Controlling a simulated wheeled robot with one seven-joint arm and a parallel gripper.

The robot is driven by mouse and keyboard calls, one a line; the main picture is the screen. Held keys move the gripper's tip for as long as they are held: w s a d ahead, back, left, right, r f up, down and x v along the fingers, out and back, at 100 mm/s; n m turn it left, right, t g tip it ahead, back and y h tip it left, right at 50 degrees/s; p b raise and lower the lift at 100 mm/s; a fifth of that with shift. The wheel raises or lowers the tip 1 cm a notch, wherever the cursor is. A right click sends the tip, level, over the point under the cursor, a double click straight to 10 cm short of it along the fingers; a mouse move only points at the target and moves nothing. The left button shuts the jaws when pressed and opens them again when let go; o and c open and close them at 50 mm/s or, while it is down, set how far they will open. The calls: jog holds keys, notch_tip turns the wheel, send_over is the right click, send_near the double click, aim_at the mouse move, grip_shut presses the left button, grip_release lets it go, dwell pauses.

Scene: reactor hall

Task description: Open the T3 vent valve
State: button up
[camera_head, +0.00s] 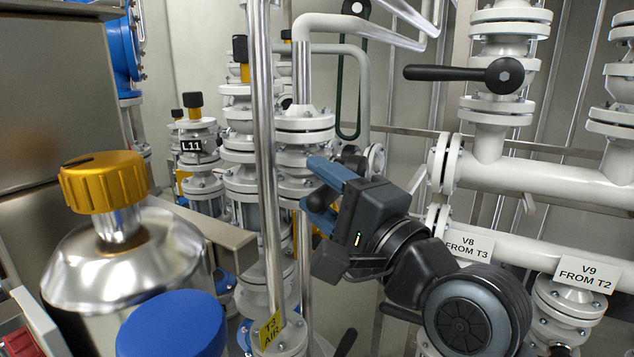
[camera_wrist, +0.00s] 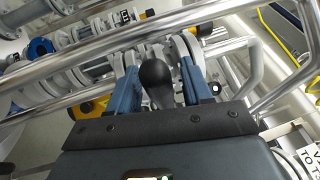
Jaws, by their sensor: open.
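My gripper (camera_head: 314,190) has blue fingers, open, reaching left to the grey flanged valve column (camera_head: 304,137) in the middle of the head view. In the wrist view a black ball-ended handle (camera_wrist: 156,77) lies between the two spread fingers of my gripper (camera_wrist: 158,68). I see a gap beside the knob, so it is not gripped. A yellow tag (camera_head: 271,332) reading T3 and apparently AIR is low on a pipe left of my gripper. No vent label is readable.
A vertical steel pipe (camera_head: 264,150) stands close left of my gripper. A black lever (camera_head: 450,73) sits on the upper-right valve. White pipes labelled V8 FROM T3 (camera_head: 470,247) and V9 FROM T2 (camera_head: 583,272) run at right. A yellow-capped metal vessel (camera_head: 130,270) fills the left foreground.

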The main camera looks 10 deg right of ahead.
jog(key=shift+w+a, duration=0.3)
jog(key=shift+w, duration=0.1)
grip_shut()
dwell(0.4)
